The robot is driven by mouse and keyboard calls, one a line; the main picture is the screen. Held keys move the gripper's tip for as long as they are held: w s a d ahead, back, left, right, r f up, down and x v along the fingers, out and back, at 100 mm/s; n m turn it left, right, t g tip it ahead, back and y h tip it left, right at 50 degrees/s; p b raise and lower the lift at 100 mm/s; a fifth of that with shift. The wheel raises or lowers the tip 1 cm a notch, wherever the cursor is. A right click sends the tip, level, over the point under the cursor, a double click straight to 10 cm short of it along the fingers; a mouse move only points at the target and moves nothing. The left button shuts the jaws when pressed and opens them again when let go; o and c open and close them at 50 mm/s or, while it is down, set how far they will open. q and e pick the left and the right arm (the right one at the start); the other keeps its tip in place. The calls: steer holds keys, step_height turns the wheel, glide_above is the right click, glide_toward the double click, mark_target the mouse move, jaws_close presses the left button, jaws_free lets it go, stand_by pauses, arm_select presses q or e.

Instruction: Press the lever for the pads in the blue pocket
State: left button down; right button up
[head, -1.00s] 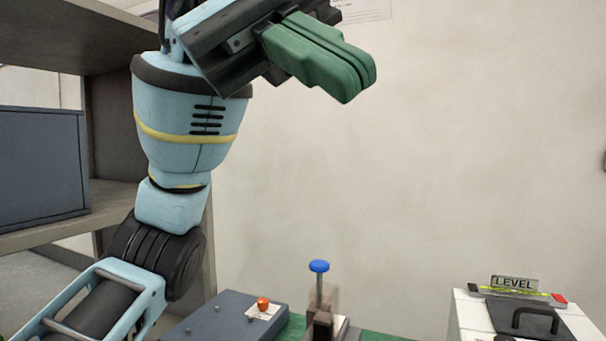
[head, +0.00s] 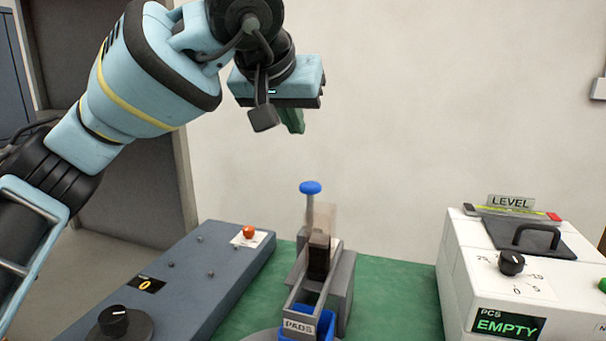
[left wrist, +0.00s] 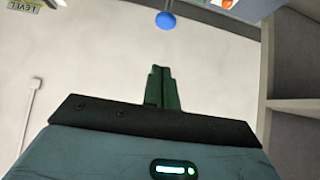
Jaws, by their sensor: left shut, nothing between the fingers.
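In the head view a pad dispenser (head: 341,284) stands on the green mat, with a sign reading PADS and a blue pocket (head: 325,323) low at its front. A lever with a blue knob (head: 311,188) rises upright from it. Dark pads (head: 319,257) seem to sit in its chute. My left gripper (head: 292,122) hangs above and slightly left of the knob, apart from it, with green fingers shut and empty. In the left wrist view the shut fingers (left wrist: 162,88) show below the blue knob (left wrist: 165,19). My right gripper is not in view.
A blue-grey panel box (head: 180,285) with an orange button (head: 249,231), a dial and a 0 display stands left. A white machine (head: 468,275) marked LEVEL, its display reading EMPTY, stands right. Green mat (head: 400,291) between them is partly clear.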

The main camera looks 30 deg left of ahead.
arm_select(q)
steer(key=shift+a, duration=0.1)
stand_by(0.3)
glide_toward(311, 183)
steer(key=w, duration=0.4)
steer(key=f, duration=0.1)
steer(key=a+f+b, duration=0.1)
steer(key=f, duration=0.1)
steer(key=shift+f, duration=0.5)
steer(key=shift+f, duration=0.1)
steer(key=shift+f, duration=2.55)
